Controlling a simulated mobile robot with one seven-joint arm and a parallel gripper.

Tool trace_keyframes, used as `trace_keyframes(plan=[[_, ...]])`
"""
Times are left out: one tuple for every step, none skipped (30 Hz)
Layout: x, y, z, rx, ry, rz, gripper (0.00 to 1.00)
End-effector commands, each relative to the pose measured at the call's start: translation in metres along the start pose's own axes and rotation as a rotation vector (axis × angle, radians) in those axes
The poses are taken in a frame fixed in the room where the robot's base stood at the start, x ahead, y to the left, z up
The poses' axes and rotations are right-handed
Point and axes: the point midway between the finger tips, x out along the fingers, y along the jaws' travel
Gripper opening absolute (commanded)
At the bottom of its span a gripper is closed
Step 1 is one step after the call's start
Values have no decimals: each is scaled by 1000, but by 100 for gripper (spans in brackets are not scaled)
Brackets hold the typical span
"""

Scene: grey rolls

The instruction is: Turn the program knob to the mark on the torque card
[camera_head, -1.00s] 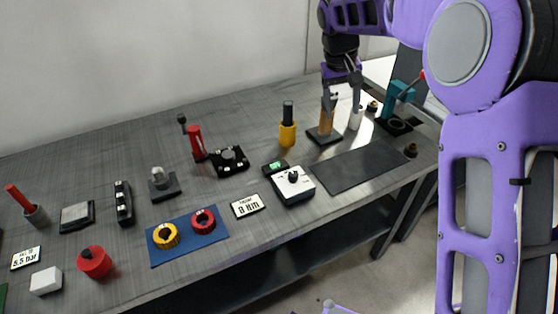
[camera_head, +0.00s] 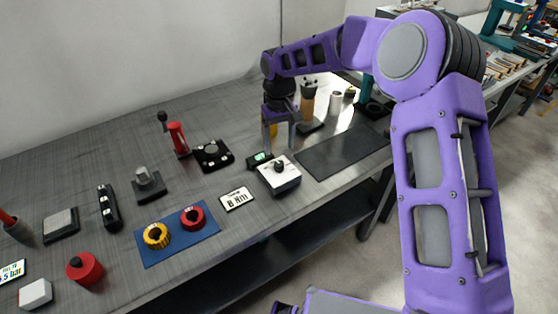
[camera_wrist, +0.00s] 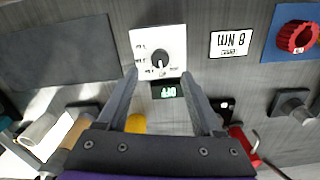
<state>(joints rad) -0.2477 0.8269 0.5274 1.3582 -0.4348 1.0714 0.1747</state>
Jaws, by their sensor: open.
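The program knob (camera_head: 279,165) is a dark knob on a white-topped box (camera_head: 290,178) near the bench's front edge. In the wrist view the knob (camera_wrist: 159,57) sits on the white panel (camera_wrist: 176,38) with small printed marks around it. A small dark display (camera_wrist: 167,91) with green characters lies beside the panel. The torque card (camera_head: 237,198), white with a black border, reads 8 Nm and shows upside down in the wrist view (camera_wrist: 232,43). My gripper (camera_head: 282,148) is open and empty above the bench, behind the knob box; its fingers (camera_wrist: 160,78) straddle the display in the wrist view.
A blue mat (camera_head: 183,248) carries a yellow ring (camera_head: 156,235) and a red ring (camera_head: 192,217). A dark mat (camera_head: 343,150) lies right of the box. A red-handled tool (camera_head: 178,138) and a black block (camera_head: 212,155) stand left of my gripper.

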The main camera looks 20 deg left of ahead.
Motion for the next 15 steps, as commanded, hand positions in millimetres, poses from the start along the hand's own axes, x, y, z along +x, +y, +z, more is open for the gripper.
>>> trace_keyframes(plan=[[13, 0, 1, -1, -3, -1, 68], [19, 0, 1, -1, -4, -1, 68], [27, 0, 1, 0, -3, -2, 68], [32, 0, 1, 0, -3, -1, 68], [37, 0, 1, 0, -3, -1, 68], [43, 0, 1, 0, -2, -1, 68], [47, 0, 0, 0, -1, -1, 68], [50, 0, 0, 0, -1, -1, 68], [55, 0, 0, 0, -1, 0, 68], [58, 0, 0, 0, -1, 0, 68], [60, 0, 0, 0, 0, 0, 68], [62, 0, 0, 0, 0, 0, 68], [63, 0, 0, 1, 1, 0, 68], [64, 0, 0, 1, 1, 0, 68], [65, 0, 0, 1, 1, 0, 68]])
